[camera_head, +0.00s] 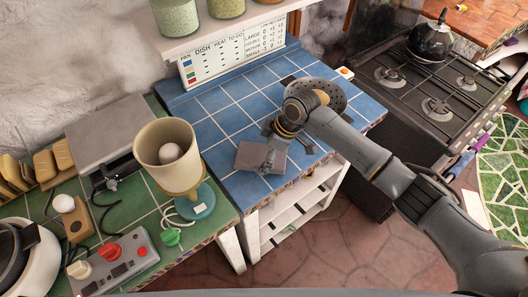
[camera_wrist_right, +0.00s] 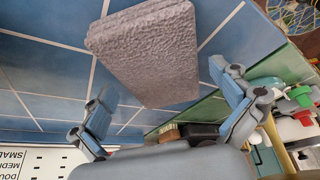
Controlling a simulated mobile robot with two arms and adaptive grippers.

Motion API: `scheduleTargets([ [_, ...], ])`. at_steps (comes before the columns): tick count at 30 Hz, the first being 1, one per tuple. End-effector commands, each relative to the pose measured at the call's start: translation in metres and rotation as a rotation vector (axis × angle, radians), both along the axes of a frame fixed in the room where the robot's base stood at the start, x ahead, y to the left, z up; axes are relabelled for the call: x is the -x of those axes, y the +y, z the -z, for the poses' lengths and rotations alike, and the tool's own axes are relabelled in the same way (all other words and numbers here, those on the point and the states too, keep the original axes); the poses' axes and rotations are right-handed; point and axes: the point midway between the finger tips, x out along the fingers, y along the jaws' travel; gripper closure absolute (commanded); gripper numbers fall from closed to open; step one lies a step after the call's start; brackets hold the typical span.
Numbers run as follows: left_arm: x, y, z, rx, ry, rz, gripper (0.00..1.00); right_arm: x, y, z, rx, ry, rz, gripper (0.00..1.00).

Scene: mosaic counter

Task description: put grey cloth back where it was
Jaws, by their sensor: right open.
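The grey cloth (camera_head: 249,157) is a folded, flat rectangle with a rough texture. It lies on the blue tiled counter (camera_head: 215,125) near its front edge. In the right wrist view the cloth (camera_wrist_right: 150,50) fills the upper middle. My right gripper (camera_head: 271,157) is over the right part of the cloth in the head view and hides some of it. In the wrist view the open fingers (camera_wrist_right: 161,82) are spread on either side of the cloth's near end, and nothing is gripped. I cannot tell the exact gap between fingers and cloth. My left gripper is not in view.
A grey perforated bowl (camera_head: 328,97) sits behind my right wrist. A beige lamp (camera_head: 165,150) stands left of the blue counter, near a control box (camera_head: 113,262) with knobs. A stove (camera_head: 430,85) with a black kettle (camera_head: 431,40) is at right. The left blue tiles are clear.

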Motion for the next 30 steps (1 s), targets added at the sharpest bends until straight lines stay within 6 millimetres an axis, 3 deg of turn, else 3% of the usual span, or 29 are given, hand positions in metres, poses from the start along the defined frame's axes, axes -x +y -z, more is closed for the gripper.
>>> scheduleTargets([
  [8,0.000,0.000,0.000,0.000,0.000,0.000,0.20,-0.001,-0.002,-0.008,-0.001,-0.003,0.001,0.00],
  [21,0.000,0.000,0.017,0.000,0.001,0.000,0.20,0.005,-0.035,-0.086,0.000,-0.005,0.000,0.00],
  [30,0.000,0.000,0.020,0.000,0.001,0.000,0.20,0.007,-0.045,-0.113,0.000,0.000,0.000,0.00],
])
